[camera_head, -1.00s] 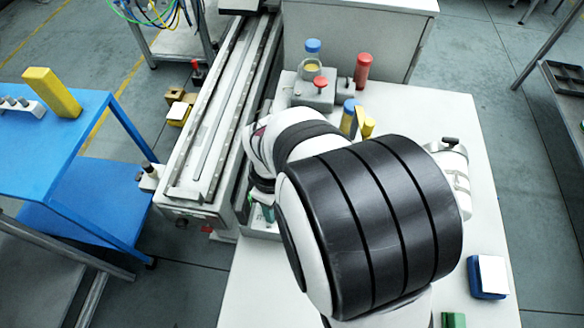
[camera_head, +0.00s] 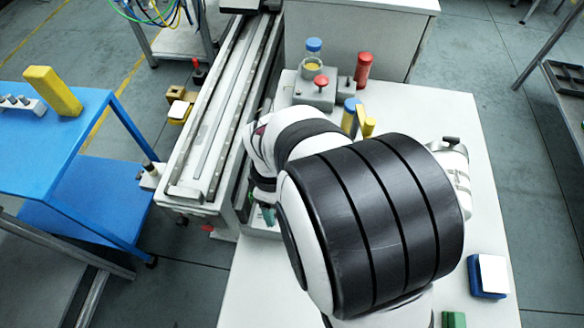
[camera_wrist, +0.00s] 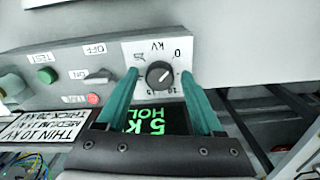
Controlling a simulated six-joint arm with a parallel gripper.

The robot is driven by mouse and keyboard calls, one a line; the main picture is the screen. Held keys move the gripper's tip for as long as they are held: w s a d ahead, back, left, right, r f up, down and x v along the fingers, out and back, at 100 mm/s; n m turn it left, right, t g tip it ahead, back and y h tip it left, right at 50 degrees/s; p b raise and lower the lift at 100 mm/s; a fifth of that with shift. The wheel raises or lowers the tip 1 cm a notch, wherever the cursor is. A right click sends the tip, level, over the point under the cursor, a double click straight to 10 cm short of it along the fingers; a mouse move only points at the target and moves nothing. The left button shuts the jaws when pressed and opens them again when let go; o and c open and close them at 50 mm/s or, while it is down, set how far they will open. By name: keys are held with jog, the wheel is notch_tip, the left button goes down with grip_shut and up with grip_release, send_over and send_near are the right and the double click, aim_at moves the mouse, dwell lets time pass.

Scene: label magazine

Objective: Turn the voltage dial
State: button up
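The voltage dial (camera_wrist: 157,73) is a round black knob on a white plate marked KV, with a 0 and other numbers around it. It shows upside down in the wrist view. A white mark is on its face; the exact reading is too small to tell. My gripper (camera_wrist: 161,78) is open, with one teal finger on either side of the dial and a gap on both sides. A display (camera_wrist: 150,121) with green characters, partly reading "5 K" and "HOL", shows between the fingers. In the head view my arm hides the dial.
Beside the dial the grey panel carries an OFF switch (camera_wrist: 98,77), a red light (camera_wrist: 93,99) and a green TEST button (camera_wrist: 47,75). A label listing kV values (camera_wrist: 45,128) is near them.

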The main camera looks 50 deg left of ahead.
notch_tip(320, 180, up, 16)
dwell(0.6)
jog(key=shift+w+d+f, duration=0.1)
